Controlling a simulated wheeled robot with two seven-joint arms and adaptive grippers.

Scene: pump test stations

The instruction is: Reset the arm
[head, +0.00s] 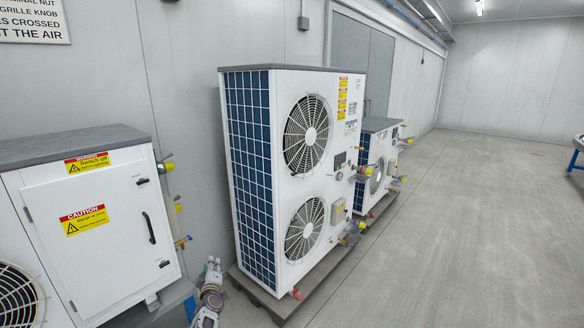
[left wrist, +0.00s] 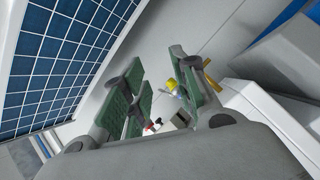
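My left gripper (head: 212,270) shows at the bottom of the head view, pointing up. It is between the white cabinet unit (head: 100,225) on the left and the tall two-fan unit (head: 300,165). In the left wrist view my left gripper (left wrist: 166,88) has its green-padded fingers spread apart, with no object held between them. The blue grid side of a unit (left wrist: 55,60) fills the upper left of that view. My right gripper is in neither view.
A smaller fan unit (head: 375,165) stands behind the tall one. Valves with yellow caps (head: 168,166) stick out from the cabinet's side; one yellow cap (left wrist: 171,84) shows beyond the fingers. Open grey floor (head: 480,220) lies to the right, with a blue-legged table (head: 577,150) at the edge.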

